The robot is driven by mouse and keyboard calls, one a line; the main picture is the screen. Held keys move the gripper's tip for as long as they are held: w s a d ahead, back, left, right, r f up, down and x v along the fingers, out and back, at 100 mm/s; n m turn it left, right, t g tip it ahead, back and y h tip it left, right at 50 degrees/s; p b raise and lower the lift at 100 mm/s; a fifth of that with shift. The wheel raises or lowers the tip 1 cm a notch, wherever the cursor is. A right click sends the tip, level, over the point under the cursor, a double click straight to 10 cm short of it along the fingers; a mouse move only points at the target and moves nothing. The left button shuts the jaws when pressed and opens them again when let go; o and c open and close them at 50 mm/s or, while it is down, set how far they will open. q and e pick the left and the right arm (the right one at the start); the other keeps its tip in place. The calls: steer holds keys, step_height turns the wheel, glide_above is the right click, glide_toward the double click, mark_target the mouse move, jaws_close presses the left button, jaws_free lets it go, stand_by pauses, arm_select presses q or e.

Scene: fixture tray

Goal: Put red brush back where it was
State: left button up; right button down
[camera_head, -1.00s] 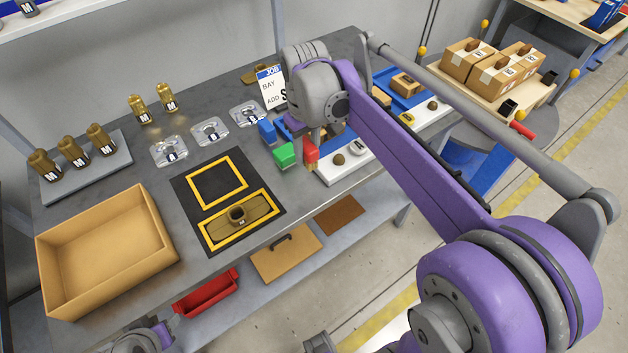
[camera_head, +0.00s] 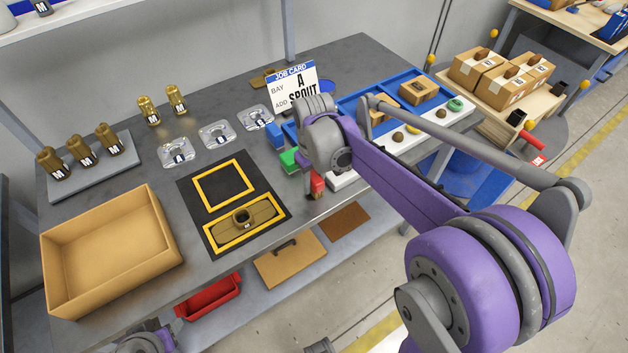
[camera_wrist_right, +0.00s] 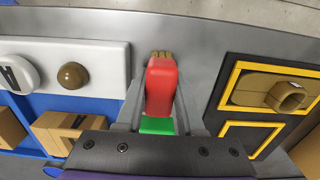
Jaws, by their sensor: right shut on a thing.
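The red brush (camera_head: 317,183) is in my right gripper (camera_head: 314,190), near the front edge of the workbench. In the right wrist view the red brush (camera_wrist_right: 161,88) sits between the two fingers of my right gripper (camera_wrist_right: 160,100), with tan bristles showing at its far end. I cannot tell whether it touches the bench. A green block-like thing (camera_head: 290,160) stands just left of it, and a blue one (camera_head: 274,135) is behind that. My right arm partly covers this area. My left gripper is not seen.
A white strip (camera_wrist_right: 111,66) with small items lies beside the gripper, near a blue tray (camera_head: 349,109). A black mat (camera_head: 208,222) with yellow frames lies to the left. The job card (camera_head: 293,88) stands behind. A cardboard box (camera_head: 160,232) fills the front left.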

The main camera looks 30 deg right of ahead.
mark_target(314, 179)
steer(key=shift+f, duration=0.25)
steer(key=c, duration=0.5)
jaws_free()
steer(key=shift+r, duration=0.1)
steer(key=shift+r, duration=0.5)
step_height(314, 179, up, 11)
steer(key=shift+r+p, duration=0.1)
steer(key=shift+p, duration=0.45)
steer(key=shift+s+a, duration=0.2)
steer(key=shift+s, duration=0.1)
steer(key=s+a+f+t, duration=0.1)
steer(key=s+a+f, duration=0.1)
steer(key=s+f, duration=0.2)
steer(key=s+a+f+t, duration=0.2)
steer(key=s+f, duration=0.2)
steer(key=s, duration=0.2)
steer(key=s+a+f+m+t, duration=0.1)
steer(key=s+a+f+t, duration=0.1)
steer(key=s+f, duration=0.2)
steer(key=shift+s+a+f, duration=0.15)
steer(key=shift+s+a, duration=0.05)
steer(key=shift+s, duration=0.4)
